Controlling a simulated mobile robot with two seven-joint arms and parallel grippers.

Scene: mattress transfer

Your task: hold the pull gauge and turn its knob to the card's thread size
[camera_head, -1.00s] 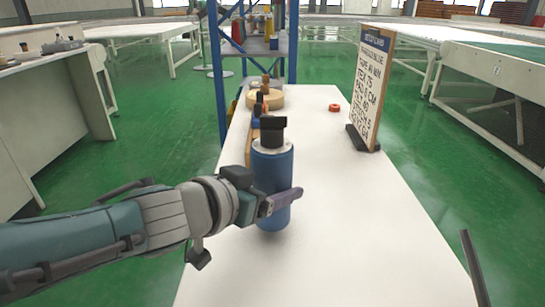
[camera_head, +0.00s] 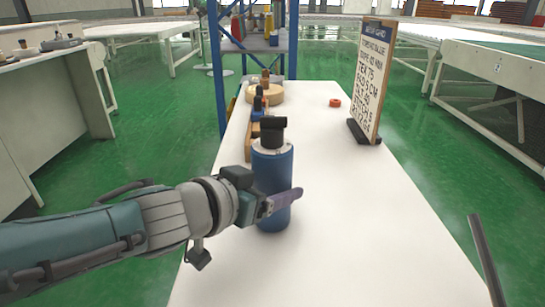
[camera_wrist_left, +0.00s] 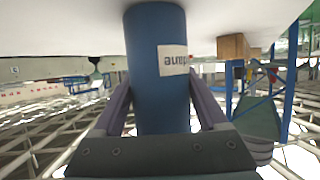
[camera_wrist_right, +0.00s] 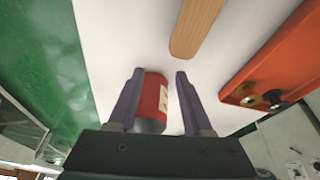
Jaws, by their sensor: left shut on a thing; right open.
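The blue cylinder, which I take as the pull gauge (camera_head: 271,178), stands upright on the white table with a black knob (camera_head: 273,131) on its pale top. My left gripper (camera_head: 284,202) is shut on its body from the left; in the left wrist view the fingers lie on both sides of the blue body (camera_wrist_left: 157,75), which bears a pale label. The card (camera_head: 371,82) stands on a black foot; "TEX 75" shows on it, other lines are hard to read. My right gripper (camera_wrist_right: 159,103) is open in its wrist view, a red cylinder (camera_wrist_right: 152,103) between or just beyond its fingers.
A red ring (camera_head: 335,103) lies near the card. A wooden rack with small dark-topped items (camera_head: 258,113) and a round wooden piece (camera_head: 265,94) stand behind the gauge. A blue-framed shelf (camera_head: 252,45) is at the back.

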